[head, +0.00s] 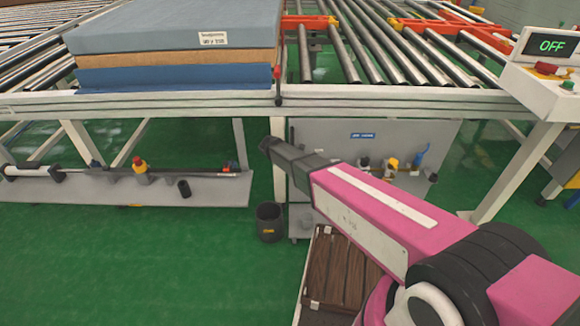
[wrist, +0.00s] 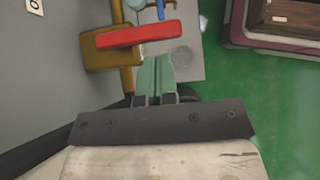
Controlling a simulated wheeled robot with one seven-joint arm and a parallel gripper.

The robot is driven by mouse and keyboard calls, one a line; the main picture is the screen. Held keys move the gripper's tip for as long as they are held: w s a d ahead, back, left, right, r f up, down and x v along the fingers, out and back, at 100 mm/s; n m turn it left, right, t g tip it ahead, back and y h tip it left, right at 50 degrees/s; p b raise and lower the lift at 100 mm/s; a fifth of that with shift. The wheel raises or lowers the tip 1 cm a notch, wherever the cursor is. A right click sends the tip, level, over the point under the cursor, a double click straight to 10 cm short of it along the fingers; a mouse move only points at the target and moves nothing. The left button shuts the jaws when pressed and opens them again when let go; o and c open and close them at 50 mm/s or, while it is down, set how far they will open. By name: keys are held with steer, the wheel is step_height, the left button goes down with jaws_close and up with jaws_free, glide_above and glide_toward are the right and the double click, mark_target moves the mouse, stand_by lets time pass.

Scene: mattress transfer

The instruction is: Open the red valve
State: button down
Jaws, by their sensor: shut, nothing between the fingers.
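The red valve handle (wrist: 138,36) is a flat bar in the upper middle of the wrist view. It lies across a yellow valve body (wrist: 108,48) on a yellow pipe. My gripper (wrist: 156,60) shows below it, its two pale green fingers together with nothing between them. The fingertips point at the handle and lie close below it in the picture; I cannot tell whether they touch. In the head view my pink arm reaches in from the lower right, and I cannot make out the fingers or the red handle there.
A grey panel (head: 320,135) with small fittings stands under the roller conveyor (head: 380,45). Stacked mattresses (head: 175,28) lie on the conveyor. A dark bucket (head: 269,222) and a brown wooden crate (head: 345,268) are on the green floor. The floor at the left front is clear.

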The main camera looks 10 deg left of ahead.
steer(key=shift+w+d, duration=0.2)
steer(key=shift+d, duration=0.45)
steer(key=shift+s+d, duration=0.1)
